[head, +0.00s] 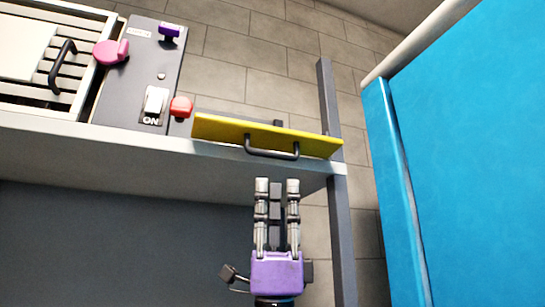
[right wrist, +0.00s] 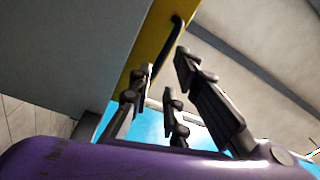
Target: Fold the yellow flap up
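The yellow flap (head: 222,130) is a narrow plate along the near edge of the grey workbench, right of the control panel. Its dark bar handle (head: 272,154) faces me; I cannot tell the flap's exact angle. My right gripper (head: 277,184), with a purple body, is just in front of and below the handle in the head view. Its fingers are apart and hold nothing. In the right wrist view, the flap (right wrist: 152,42) and handle (right wrist: 174,45) show beyond the spread fingers (right wrist: 165,80), with a gap to the handle. My left gripper is out of view.
The dark control panel (head: 125,85) carries a white switch (head: 154,101), a red knob (head: 181,106), a pink knob (head: 110,52) and a purple knob (head: 169,31). A grey post (head: 335,200) stands at the flap's right end. A large blue surface (head: 470,150) fills the right side.

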